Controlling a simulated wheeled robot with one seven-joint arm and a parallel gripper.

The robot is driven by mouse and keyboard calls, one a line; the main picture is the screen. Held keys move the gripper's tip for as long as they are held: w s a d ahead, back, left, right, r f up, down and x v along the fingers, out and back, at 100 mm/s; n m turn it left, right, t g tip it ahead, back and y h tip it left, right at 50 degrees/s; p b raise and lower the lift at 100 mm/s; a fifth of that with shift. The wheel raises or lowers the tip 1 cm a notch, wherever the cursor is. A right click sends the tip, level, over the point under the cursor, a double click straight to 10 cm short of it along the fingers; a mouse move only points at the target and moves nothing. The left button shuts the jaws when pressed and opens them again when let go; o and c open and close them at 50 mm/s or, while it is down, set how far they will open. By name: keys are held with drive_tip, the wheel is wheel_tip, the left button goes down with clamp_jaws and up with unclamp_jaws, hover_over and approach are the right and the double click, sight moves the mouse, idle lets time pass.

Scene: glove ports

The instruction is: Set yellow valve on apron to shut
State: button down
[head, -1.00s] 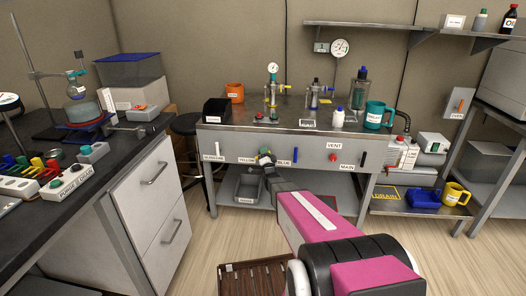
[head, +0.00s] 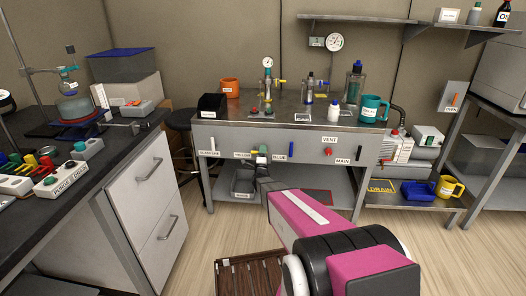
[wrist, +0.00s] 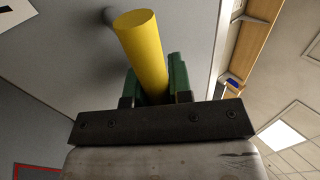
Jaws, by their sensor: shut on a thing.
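The yellow valve's handle (wrist: 141,45) is a plain yellow cylinder in the wrist view. It sits between the green fingers of my gripper (wrist: 155,85), which is shut on it. In the head view my gripper (head: 262,158) is at the grey apron (head: 225,140) of the far bench, beside the "YELLOW" label (head: 243,155). There the gripper covers most of the valve, and I cannot tell the handle's angle.
On the same apron are a white handle (head: 213,145), a blue handle (head: 291,148), a red vent knob (head: 328,151) and a black main handle (head: 360,153). A grey bin (head: 243,181) stands on the shelf below. A dark bench with drawers (head: 158,195) is at left.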

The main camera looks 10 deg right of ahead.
idle(0.3)
drive_tip(key=c, duration=1.3)
unclamp_jaws()
drive_tip(key=shift+s+f, duration=0.1)
drive_tip(key=shift+s, duration=0.05)
drive_tip(key=v, duration=1)
drive_tip(key=shift+s+a+f, duration=0.15)
drive_tip(key=shift+s+a, duration=0.05)
drive_tip(key=shift+s, duration=0.05)
